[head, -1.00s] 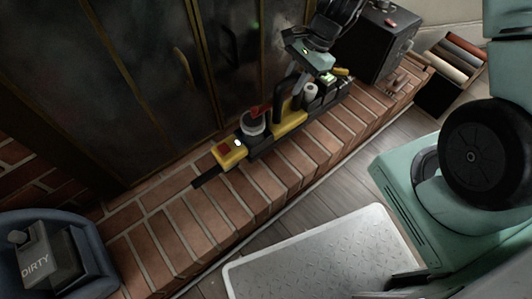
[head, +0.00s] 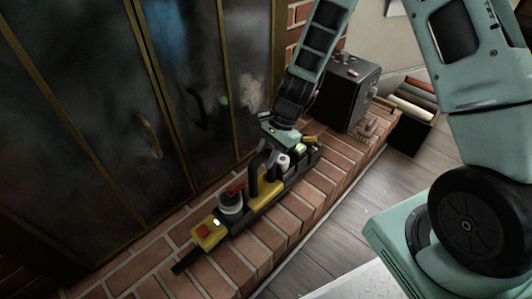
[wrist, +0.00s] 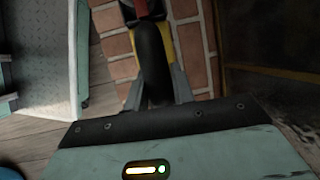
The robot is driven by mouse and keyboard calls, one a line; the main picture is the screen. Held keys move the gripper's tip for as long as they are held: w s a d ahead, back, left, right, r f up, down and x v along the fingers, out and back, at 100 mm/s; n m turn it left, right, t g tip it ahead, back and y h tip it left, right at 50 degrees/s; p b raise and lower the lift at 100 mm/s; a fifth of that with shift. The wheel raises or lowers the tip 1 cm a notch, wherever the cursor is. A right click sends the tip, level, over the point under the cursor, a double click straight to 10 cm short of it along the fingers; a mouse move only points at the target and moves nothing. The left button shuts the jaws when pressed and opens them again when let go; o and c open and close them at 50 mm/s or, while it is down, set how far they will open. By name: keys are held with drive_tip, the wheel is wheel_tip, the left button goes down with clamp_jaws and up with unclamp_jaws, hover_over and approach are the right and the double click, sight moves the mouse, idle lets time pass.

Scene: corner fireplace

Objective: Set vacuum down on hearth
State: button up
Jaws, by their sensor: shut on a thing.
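The vacuum (head: 264,193) is a long black and yellow body with a red-topped yellow block (head: 208,232) at its near end and a black arched handle. It lies lengthwise along the brick hearth (head: 290,219), low over or on the bricks; I cannot tell whether it touches them. My gripper (head: 268,147) is at the handle, shut on it. The wrist view shows the dark handle (wrist: 154,62) between my fingers, with yellow behind it and bricks below. The vacuum's underside is hidden.
A black box (head: 347,92) stands at the far end of the hearth. Dark glass doors (head: 110,120) in brass frames line the back. A dark bin with rolls (head: 408,128) stands beyond the hearth's right edge. Bare bricks show along the hearth's front strip.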

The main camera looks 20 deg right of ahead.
drive_tip(key=shift+f+b, duration=0.65)
drive_tip(key=shift+f, duration=0.95)
drive_tip(key=o, duration=1)
drive_tip(key=shift+f, duration=0.1)
drive_tip(key=shift+c, duration=0.2)
